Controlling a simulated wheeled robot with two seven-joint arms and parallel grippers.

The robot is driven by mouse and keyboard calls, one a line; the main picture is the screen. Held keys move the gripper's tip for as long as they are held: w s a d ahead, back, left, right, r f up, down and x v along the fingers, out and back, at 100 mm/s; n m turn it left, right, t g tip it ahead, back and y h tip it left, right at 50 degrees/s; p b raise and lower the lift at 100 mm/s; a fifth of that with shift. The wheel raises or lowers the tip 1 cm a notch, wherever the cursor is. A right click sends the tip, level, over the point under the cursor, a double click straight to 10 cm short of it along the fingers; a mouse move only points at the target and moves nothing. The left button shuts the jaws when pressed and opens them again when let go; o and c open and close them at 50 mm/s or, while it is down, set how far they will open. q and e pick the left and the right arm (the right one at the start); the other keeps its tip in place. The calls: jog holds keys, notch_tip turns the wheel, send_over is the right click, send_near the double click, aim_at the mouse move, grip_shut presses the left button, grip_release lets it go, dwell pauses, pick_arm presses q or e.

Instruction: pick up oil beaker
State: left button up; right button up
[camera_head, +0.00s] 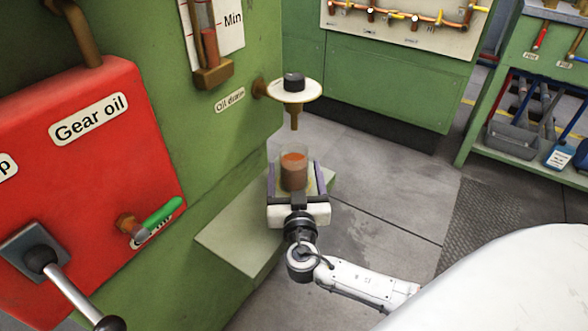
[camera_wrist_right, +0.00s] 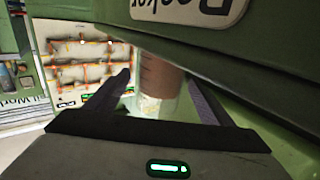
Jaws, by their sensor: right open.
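The oil beaker (camera_head: 293,172) is a clear upright cup with reddish-brown oil, standing on a green ledge (camera_head: 238,240) below the oil drain. My right gripper (camera_head: 293,178) is open, with one finger on each side of the beaker; I cannot tell whether either finger touches it. In the right wrist view the beaker (camera_wrist_right: 158,85) shows between the two dark fingers, its top hidden by a green edge. My left gripper is not in view.
The oil drain (camera_head: 293,100), with a white dish and a spout, hangs just above the beaker. A red gear oil box (camera_head: 95,140) with a green-handled valve (camera_head: 160,214) and a lever (camera_head: 70,285) is at the left. Grey floor (camera_head: 375,215) is free at the right.

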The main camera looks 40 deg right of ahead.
jog(key=shift+x, duration=1.35)
jog(key=c, duration=1.3)
jog(key=shift+r, duration=0.15)
jog(key=shift+c, duration=0.8)
